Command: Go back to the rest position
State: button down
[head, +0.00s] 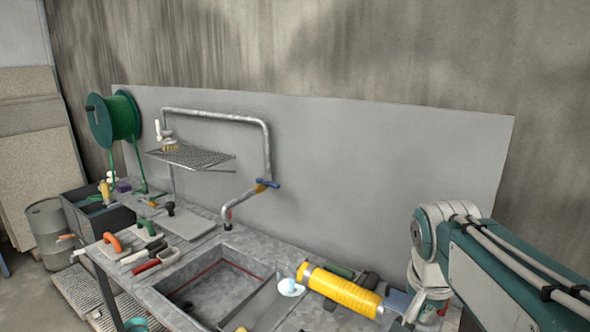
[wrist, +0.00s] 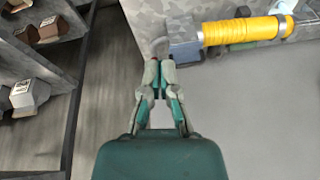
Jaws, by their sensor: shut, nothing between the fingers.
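My gripper (wrist: 160,70) shows in the wrist view with its two fingers together and nothing between them. It hangs over the floor beside the workbench's edge. In the head view my arm fills the right side, and the gripper's fingers cannot be made out there. A yellow corrugated cylinder (head: 342,290) lies on the workbench (head: 215,247) in the head view, left of my arm. The same yellow cylinder (wrist: 243,30) shows at the upper right of the wrist view, apart from the fingers.
A sink (head: 215,285) is set in the bench. A bent pipe (head: 268,150) and a wire shelf (head: 190,156) stand against the grey back panel (head: 390,165). Hand tools (head: 145,258) and a green hose reel (head: 115,118) are at the left. Shelving (wrist: 50,60) stands left in the wrist view.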

jog(key=s+a+f+n+t+y, duration=0.1)
jog(key=s+a+f+n+t, duration=0.1)
jog(key=s+a+f+n, duration=0.3)
jog(key=s+n, duration=0.3)
jog(key=s, duration=0.4)
jog(key=shift+f+t, duration=0.15)
jog(key=shift+t, duration=0.15)
